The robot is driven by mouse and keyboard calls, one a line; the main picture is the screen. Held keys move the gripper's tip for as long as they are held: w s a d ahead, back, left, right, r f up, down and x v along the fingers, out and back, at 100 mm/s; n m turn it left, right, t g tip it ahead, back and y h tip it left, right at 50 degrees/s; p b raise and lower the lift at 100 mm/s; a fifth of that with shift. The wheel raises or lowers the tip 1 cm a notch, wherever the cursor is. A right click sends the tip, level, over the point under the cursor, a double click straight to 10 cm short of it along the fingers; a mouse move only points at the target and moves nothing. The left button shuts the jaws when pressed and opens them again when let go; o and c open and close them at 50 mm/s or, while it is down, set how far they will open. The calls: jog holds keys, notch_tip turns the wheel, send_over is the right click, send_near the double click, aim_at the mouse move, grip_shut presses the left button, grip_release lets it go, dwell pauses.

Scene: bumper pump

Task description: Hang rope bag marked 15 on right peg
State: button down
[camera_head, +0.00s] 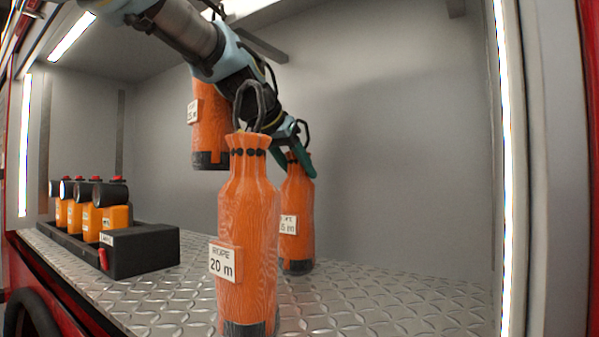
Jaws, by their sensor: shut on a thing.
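An orange rope bag (297,215) with a dark base is behind the front bag; its label is partly hidden and shows only "5 m". My gripper (303,160), teal and dark, is shut at the top of this bag, with a dark loop above it. I cannot tell whether the bag's base touches the floor. A second orange bag (211,130) hangs up high at left, its label partly cut off by shadow and angle. A third bag marked ROPE 20 m (252,210) stands upright in front, with its loop up. A dark bar (262,45) shows under the ceiling; no right peg is clearly seen.
A black tray (145,252) with several orange lamps (112,217) stands at left on the tread-plate floor (390,300). The floor at right is clear. A light strip and door frame (505,180) bound the compartment's right side.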

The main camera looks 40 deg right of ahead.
jog(key=shift+c, duration=1.6)
grip_release()
jog(key=b+v, duration=0.2)
jog(key=v, duration=0.5)
jog(key=shift+s+a+r, duration=0.1)
jog(key=shift+a+r, duration=0.05)
jog(key=shift+a, duration=0.1)
jog(key=shift+d+r, duration=0.1)
